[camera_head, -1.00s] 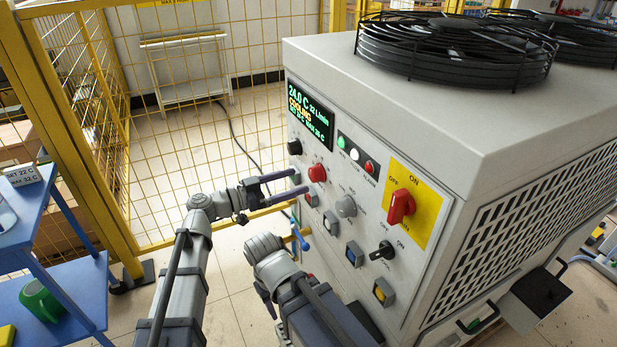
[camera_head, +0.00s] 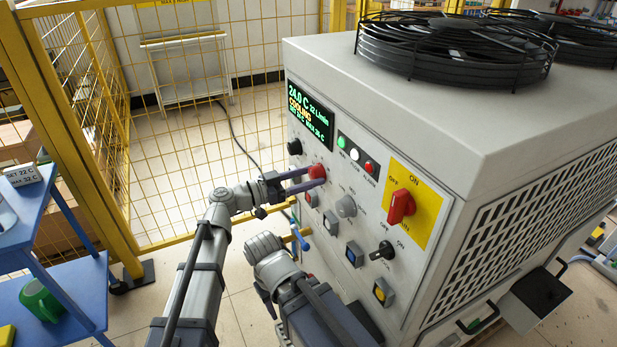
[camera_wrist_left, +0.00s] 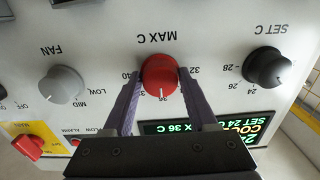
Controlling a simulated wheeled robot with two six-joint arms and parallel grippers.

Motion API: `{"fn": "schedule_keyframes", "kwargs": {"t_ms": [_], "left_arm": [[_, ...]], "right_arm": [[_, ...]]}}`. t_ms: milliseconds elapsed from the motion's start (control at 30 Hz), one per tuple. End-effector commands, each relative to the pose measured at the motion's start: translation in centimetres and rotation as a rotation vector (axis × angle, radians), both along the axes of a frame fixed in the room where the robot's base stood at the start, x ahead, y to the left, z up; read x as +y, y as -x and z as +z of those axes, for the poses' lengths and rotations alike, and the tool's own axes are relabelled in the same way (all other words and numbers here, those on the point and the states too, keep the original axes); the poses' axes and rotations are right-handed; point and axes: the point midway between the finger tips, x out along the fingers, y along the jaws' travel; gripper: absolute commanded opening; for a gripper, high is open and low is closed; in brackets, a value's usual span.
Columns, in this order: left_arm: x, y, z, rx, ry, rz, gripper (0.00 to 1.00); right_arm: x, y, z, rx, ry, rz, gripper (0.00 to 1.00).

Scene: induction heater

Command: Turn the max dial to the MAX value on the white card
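The max dial (camera_wrist_left: 159,75) is a red round knob labelled MAX C on the heater's front panel; it also shows in the head view (camera_head: 317,171). Its white mark points towards 36, and the display (camera_wrist_left: 208,126) reads SET 24 C MAX 36 C. My left gripper (camera_wrist_left: 160,79) has one purple finger on each side of the dial, close against it, and appears shut on it. The white card (camera_head: 22,175) on the blue shelf at the left reads SET 22 C, MAX 32 C. My right gripper is not clearly visible; my right arm is low in front of the panel.
The black SET C dial (camera_wrist_left: 267,67) and grey FAN dial (camera_wrist_left: 63,84) flank the max dial. A red switch on a yellow plate (camera_head: 428,188) is further right. A yellow mesh fence (camera_head: 175,130) stands behind.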

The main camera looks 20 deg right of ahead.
Motion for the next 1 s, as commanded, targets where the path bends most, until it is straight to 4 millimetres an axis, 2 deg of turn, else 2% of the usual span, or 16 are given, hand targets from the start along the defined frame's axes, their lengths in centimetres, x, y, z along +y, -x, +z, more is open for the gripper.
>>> {"fn": "schedule_keyframes", "kwargs": {"t_ms": [67,467,767,1000], "left_arm": [[0.01,-0.01,0.00,0.000,0.000,0.000,0.48],[0.02,0.00,0.00,0.000,0.000,0.000,0.03],[0.02,0.01,0.00,0.040,0.008,0.000,0.01],[0.01,0.05,0.00,0.190,0.037,0.000,0.01]], "right_arm": [[0.00,0.00,0.00,0.000,0.000,0.000,0.50],[0.00,0.00,0.00,0.000,0.000,0.000,0.50],[0.00,0.00,0.00,0.000,0.000,0.000,0.50],[0.00,0.00,0.01,0.000,0.000,0.000,0.50]]}}
